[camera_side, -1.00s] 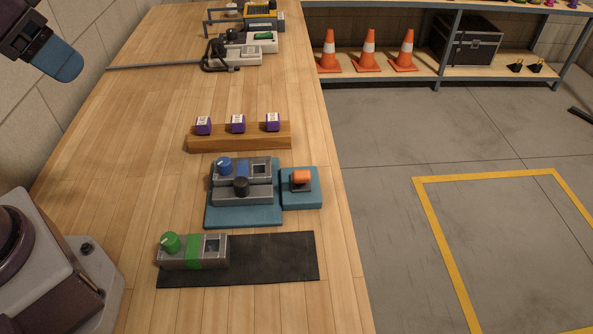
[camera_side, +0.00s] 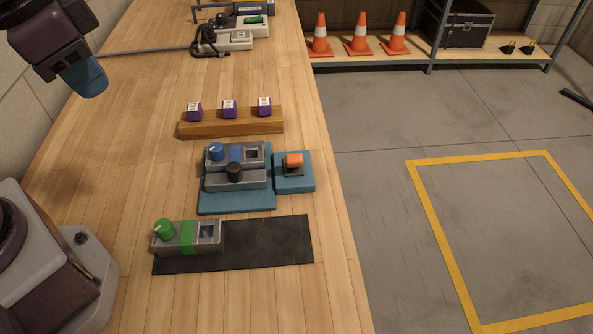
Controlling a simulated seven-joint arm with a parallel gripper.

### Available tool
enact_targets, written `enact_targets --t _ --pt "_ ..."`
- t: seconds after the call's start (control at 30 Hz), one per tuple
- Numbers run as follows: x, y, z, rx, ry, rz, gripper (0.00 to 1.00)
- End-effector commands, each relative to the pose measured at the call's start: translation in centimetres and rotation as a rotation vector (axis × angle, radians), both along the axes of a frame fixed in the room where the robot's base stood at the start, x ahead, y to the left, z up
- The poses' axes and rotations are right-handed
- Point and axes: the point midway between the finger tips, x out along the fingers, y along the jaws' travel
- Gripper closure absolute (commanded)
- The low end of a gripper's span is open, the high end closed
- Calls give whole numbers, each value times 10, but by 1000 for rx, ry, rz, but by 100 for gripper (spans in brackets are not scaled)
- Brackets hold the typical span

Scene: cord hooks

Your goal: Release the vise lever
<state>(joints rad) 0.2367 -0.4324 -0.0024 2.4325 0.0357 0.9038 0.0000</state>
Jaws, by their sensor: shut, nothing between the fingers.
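My gripper (camera_side: 85,77), with a blue end, hangs at the upper left above the bench, shut and empty, well apart from the fixtures. A grey two-part block fixture stands on a teal base plate (camera_side: 236,202) near the middle. It carries a blue knob (camera_side: 217,151), a blue band and a black knob (camera_side: 234,173). A smaller teal block beside it on the right bears an orange cap or lever (camera_side: 294,160). I cannot tell for sure which of these is the vise lever. A grey block with a green knob (camera_side: 164,228) and green band sits on a black mat (camera_side: 268,242).
A wooden rail (camera_side: 232,127) with three purple pieces stands behind the fixture. Grey devices with a black cord (camera_side: 206,40) and a long rod lie at the far end. The bench left of the fixtures is clear. Its right edge drops to the floor.

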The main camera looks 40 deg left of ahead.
Motion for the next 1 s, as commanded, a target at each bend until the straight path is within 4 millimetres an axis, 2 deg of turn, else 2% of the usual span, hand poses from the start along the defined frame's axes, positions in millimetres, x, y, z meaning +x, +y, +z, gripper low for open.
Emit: enact_targets --t 0.03,0.47,0.77,1.0 --pt "6 -10 -9 33 47 -57 100" --pt "44 -79 -81 401 315 -560 100" --pt "60 -130 -148 735 441 -954 100" --pt "67 -172 -210 1049 501 -1273 100"
